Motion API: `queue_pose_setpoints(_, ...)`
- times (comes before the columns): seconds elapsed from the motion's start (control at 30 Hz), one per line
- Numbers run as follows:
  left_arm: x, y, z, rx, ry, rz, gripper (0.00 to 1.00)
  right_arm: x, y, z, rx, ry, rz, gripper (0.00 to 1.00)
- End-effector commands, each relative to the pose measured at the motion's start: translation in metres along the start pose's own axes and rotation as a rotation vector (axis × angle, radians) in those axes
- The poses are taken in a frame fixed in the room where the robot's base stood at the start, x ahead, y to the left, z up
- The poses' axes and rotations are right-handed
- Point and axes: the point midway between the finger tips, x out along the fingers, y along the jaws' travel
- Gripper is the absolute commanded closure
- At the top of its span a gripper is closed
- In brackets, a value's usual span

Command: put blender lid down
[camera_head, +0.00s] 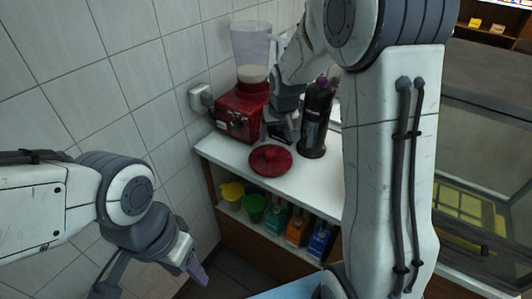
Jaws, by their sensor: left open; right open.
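The red blender lid (270,160) lies flat on the white counter (322,172), near its front edge. The blender has a red base (240,112) and a clear jug (250,48) with some pale content at the bottom; the jug's top is open. My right gripper (282,132) is open, just above and behind the lid, apart from it as far as I can tell. Its fingers are partly hidden by its own wrist. My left gripper (190,268) is open and empty at the lower left, low in front of the counter.
A dark bottle (317,118) with a purple cap stands right of my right gripper. A tiled wall is on the left, with a socket (200,97).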

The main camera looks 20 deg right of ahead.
Motion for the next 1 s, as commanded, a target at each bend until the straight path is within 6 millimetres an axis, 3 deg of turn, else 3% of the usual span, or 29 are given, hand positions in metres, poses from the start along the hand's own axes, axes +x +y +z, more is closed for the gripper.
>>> queue_pose_setpoints(0.17, 0.0, 0.0, 0.0, 0.0, 0.0, 0.0, 0.5, -0.01, -0.016, 0.009, -0.03, -0.014, -0.015, 0.25)
queue_pose_setpoints(0.27, 0.0, 0.0, 0.0, 0.0, 0.0, 0.0, 0.5, -0.034, -0.057, 0.04, -0.121, -0.052, -0.056, 0.25)
queue_pose_setpoints(0.37, 0.0, 0.0, 0.0, 0.0, 0.0, 0.0, 0.5, -0.07, -0.106, 0.099, -0.269, -0.121, -0.114, 0.25)
queue_pose_setpoints(0.4, 0.0, 0.0, 0.0, 0.0, 0.0, 0.0, 0.5, -0.085, -0.121, 0.128, -0.335, -0.153, -0.136, 0.25)
queue_pose_setpoints(0.47, 0.0, 0.0, 0.0, 0.0, 0.0, 0.0, 0.5, -0.105, -0.136, 0.171, -0.43, -0.2, -0.166, 0.25)
queue_pose_setpoints(0.5, 0.0, 0.0, 0.0, 0.0, 0.0, 0.0, 0.5, -0.117, -0.141, 0.197, -0.49, -0.229, -0.184, 0.25)
queue_pose_setpoints(0.6, 0.0, 0.0, 0.0, 0.0, 0.0, 0.0, 0.5, -0.14, -0.143, 0.252, -0.616, -0.291, -0.214, 0.25)
queue_pose_setpoints(0.7, 0.0, 0.0, 0.0, 0.0, 0.0, 0.0, 0.5, -0.151, -0.139, 0.285, -0.696, -0.331, -0.231, 0.25)
queue_pose_setpoints(0.8, 0.0, 0.0, 0.0, 0.0, 0.0, 0.0, 0.5, -0.157, -0.142, 0.3, -0.729, -0.35, -0.235, 0.25)
queue_pose_setpoints(1.0, 0.0, 0.0, 0.0, 0.0, 0.0, 0.0, 0.5, -0.157, -0.142, 0.302, -0.732, -0.354, -0.236, 0.25)
